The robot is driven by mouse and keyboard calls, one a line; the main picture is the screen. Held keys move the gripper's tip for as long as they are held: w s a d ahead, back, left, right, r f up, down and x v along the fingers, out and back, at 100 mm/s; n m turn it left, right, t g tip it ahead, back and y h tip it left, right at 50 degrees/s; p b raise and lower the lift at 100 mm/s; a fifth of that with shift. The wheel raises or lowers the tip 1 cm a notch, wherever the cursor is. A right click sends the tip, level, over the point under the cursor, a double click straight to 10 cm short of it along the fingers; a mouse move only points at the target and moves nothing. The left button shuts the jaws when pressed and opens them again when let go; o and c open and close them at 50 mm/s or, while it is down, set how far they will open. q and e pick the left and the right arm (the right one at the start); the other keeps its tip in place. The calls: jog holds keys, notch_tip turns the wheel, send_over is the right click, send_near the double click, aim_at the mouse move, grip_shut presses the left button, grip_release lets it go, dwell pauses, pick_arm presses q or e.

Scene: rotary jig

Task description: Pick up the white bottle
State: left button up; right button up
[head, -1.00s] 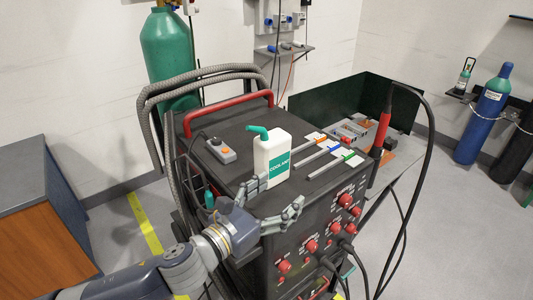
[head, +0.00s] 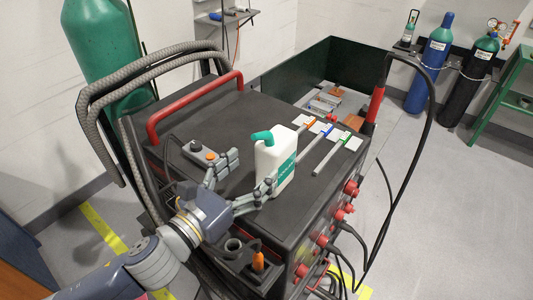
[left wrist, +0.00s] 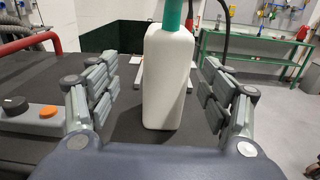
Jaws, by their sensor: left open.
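The white bottle (head: 277,163) has a teal spout and a teal label. It stands upright on the dark top of the machine (head: 200,110). My left gripper (head: 246,172) is open, its fingers spread just short of the bottle on its near left side. In the left wrist view the bottle (left wrist: 168,80) stands ahead, between the two open fingers (left wrist: 160,100) and nearer the right one. No finger clearly touches it. My right gripper is not in view.
A grey control box (head: 204,154) with an orange button lies left of the bottle. Several thin rods with coloured ends (head: 330,150) lie right of it. A red handle (head: 195,105) and grey hoses (head: 150,75) border the far left edge.

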aim_at(262, 162)
pick_arm(q)
jog(key=x, duration=0.3)
jog(key=shift+d+p, duration=0.35)
jog(key=shift+d, duration=0.1)
jog(key=shift+w, duration=0.2)
jog(key=shift+w+d+p, duration=0.1)
jog(key=shift+w+p, duration=0.15)
jog(key=shift+p, duration=0.05)
jog(key=x, duration=0.1)
jog(key=p+x, duration=0.1)
jog(key=x, duration=0.2)
jog(key=shift+d+f, duration=0.25)
jog(key=shift+f, duration=0.15)
jog(key=c, duration=1.3)
jog(key=shift+o, duration=0.2)
jog(key=shift+r, duration=0.15)
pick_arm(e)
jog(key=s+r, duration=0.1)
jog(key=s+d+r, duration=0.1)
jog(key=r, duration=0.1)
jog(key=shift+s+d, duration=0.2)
